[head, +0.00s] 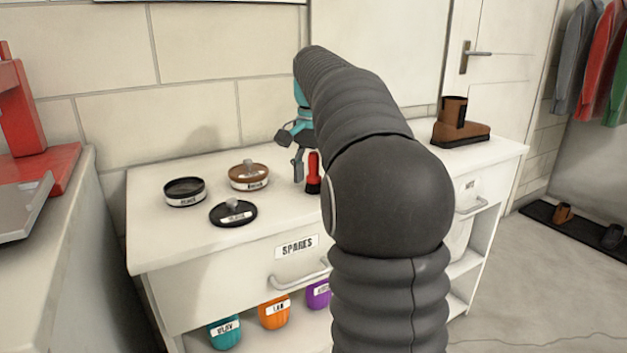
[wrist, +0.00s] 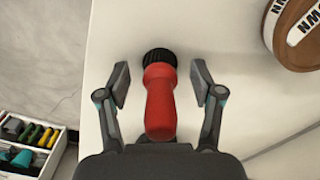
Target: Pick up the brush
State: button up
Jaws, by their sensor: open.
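The brush (wrist: 160,100) has a red handle and black bristles. In the wrist view it lies between the two open fingers of my gripper (wrist: 160,88), with a gap on each side. In the head view the brush (head: 313,172) is on the white cabinet top, partly hidden behind my arm, and it appears upright with its dark end down. My gripper (head: 299,150) is just left of it there, with its far side hidden. The fingers do not appear to touch the brush.
Round tins, one black (head: 185,191) and one brown (head: 249,176), and a black lid (head: 233,213) sit left on the cabinet top (head: 165,240). A brown boot (head: 461,122) stands at its right end. A red machine (head: 40,130) is at far left.

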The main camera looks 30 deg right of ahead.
jog(key=c, duration=1.2)
jog(key=shift+r, duration=0.1)
jog(key=shift+c, duration=0.2)
jog(key=shift+r, duration=0.45)
jog(key=r, duration=0.1)
jog(key=r+p, duration=0.1)
jog(key=r, duration=0.2)
jog(key=shift+s+d, duration=0.35)
jog(key=shift+d, duration=0.05)
jog(key=s+d+r+p, duration=0.1)
jog(key=s+d+r, duration=0.5)
jog(key=s, duration=0.2)
jog(key=shift+d, duration=0.4)
jog(key=shift+s, duration=0.1)
